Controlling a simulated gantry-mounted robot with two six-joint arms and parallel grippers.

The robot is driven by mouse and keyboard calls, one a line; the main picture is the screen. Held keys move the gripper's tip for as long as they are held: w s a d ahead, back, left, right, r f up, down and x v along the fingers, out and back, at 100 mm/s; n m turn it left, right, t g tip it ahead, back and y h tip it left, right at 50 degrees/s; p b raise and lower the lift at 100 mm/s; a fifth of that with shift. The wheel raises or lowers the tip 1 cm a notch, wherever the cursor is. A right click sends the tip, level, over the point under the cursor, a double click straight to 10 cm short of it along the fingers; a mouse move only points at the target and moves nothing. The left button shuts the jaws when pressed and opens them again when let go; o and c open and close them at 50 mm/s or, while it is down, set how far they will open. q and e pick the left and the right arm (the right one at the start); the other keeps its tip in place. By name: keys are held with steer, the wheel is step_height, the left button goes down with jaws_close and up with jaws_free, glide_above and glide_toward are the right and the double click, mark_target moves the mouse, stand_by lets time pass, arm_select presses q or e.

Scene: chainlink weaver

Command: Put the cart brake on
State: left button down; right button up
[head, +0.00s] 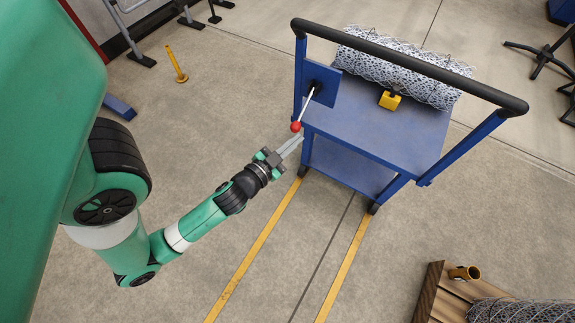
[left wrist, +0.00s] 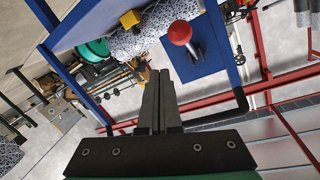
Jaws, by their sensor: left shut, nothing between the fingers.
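The blue cart (head: 375,130) stands at the top centre of the head view with a black push handle (head: 410,60). Its brake lever (head: 306,105) is a thin metal rod with a red ball knob (head: 296,126), mounted on a blue plate (head: 323,85) at the cart's left side. My left gripper (head: 291,146) is shut and empty, its fingertips just below the red knob in the head view. In the left wrist view the red knob (left wrist: 179,33) is just beyond the shut fingertips (left wrist: 159,75); whether they touch is unclear. My right gripper is out of view.
A roll of chainlink mesh (head: 400,65) and a yellow block (head: 389,100) lie on the cart's top. A wooden pallet (head: 433,300) with another mesh roll is at bottom right. Floor around the yellow lines is clear.

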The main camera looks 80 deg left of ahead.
arm_select(q)
steer(key=s+d+f+b, duration=0.1)
steer(key=s+d+f, duration=0.2)
steer(key=f, duration=0.5)
steer(key=shift+s+f, duration=0.2)
steer(key=shift+s, duration=0.4)
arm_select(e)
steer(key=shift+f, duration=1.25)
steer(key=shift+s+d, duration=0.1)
